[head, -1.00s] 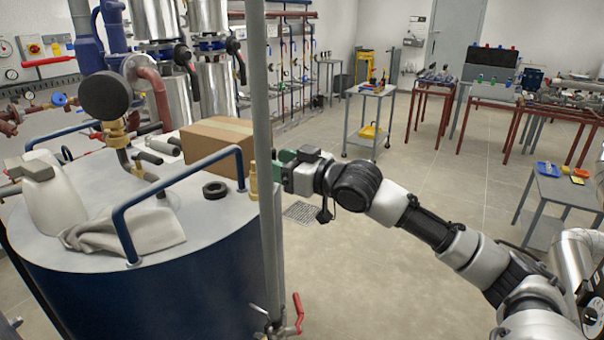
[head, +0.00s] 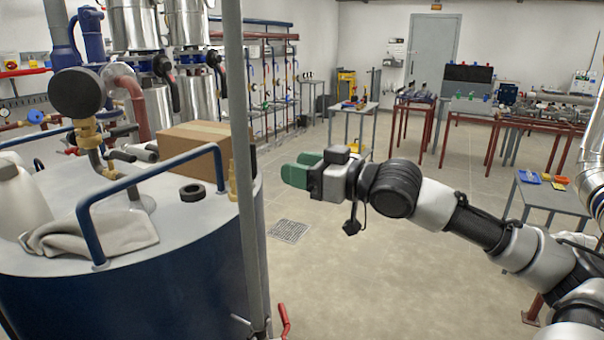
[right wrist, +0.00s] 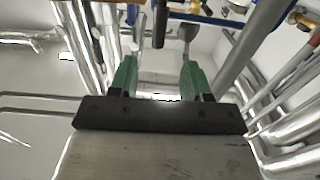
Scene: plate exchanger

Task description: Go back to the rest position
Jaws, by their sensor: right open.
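My right gripper (head: 298,171) has green fingers and is stretched out in the middle of the head view, to the right of the grey vertical pole. It is in open air over the floor, apart from the blue tank. In the right wrist view its two green fingers (right wrist: 157,75) stand apart with nothing between them. Pipes and the ceiling area show beyond them. My left gripper is not in the head view.
A blue tank (head: 150,290) stands at left with a cardboard box (head: 193,148), a black ring (head: 192,193), a cloth (head: 90,234) and blue handrails on top. A grey pole (head: 241,160) rises at its edge. Work tables stand at the back and right. The middle floor is clear.

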